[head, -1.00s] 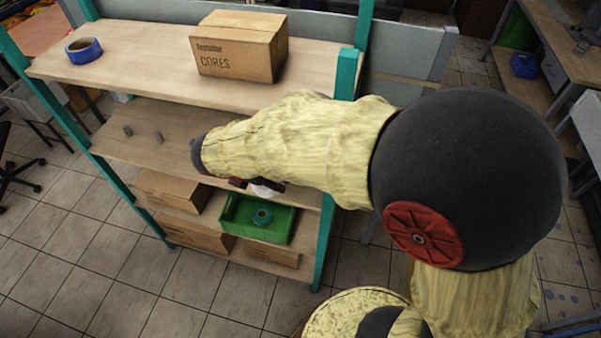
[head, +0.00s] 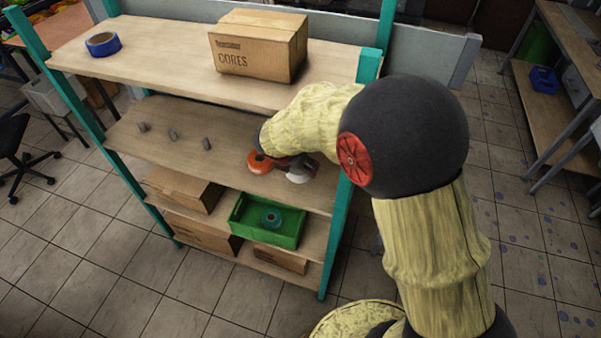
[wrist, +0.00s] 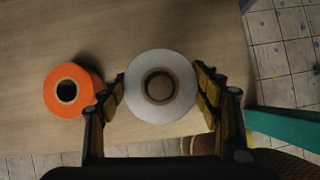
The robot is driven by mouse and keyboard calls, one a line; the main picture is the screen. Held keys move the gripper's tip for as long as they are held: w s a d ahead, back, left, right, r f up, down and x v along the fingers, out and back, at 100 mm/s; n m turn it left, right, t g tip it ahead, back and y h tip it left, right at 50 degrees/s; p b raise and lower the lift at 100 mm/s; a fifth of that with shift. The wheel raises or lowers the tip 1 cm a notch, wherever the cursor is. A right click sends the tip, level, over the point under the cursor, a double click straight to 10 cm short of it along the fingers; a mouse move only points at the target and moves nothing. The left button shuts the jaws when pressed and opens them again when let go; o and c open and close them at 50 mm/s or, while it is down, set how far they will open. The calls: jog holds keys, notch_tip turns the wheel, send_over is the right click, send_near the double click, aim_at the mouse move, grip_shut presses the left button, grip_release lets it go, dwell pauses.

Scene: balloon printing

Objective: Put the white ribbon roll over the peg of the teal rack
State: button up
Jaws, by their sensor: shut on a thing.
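The white ribbon roll (wrist: 134,92) sits between the two fingers of my gripper (wrist: 158,88) in the wrist view, its round face and brown core toward the camera. My gripper is shut on it, one finger on each side. In the head view the white roll (head: 300,174) is at the right end of the teal rack's (head: 342,225) middle shelf, partly hidden by my gripper. I cannot tell whether it touches the shelf. Three short grey pegs stand on that shelf to the left: a left one (head: 142,127), a middle one (head: 173,134) and a right one (head: 206,143). All look bare.
An orange roll (wrist: 62,90) lies left of my gripper; it also shows in the head view (head: 260,163). Below are a green bin (head: 250,233) holding a teal roll (head: 270,218) and cardboard boxes.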

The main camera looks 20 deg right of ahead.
aim_at(300, 172)
jog(key=shift+w+d+f, duration=0.25)
jog(key=shift+f, duration=0.2)
jog(key=shift+w+f+b, duration=0.1)
jog(key=shift+f+b, duration=0.55)
jog(key=shift+f, duration=0.9)
jog(key=shift+f, duration=0.15)
jog(key=o, duration=1.2)
jog(key=shift+r, duration=0.25)
jog(key=p+v, duration=0.2)
jog(key=v, duration=0.9)
jog(key=shift+s+a+r+p, duration=0.15)
jog(key=shift+s+r+p, duration=0.1)
jog(key=shift+r+p, duration=0.05)
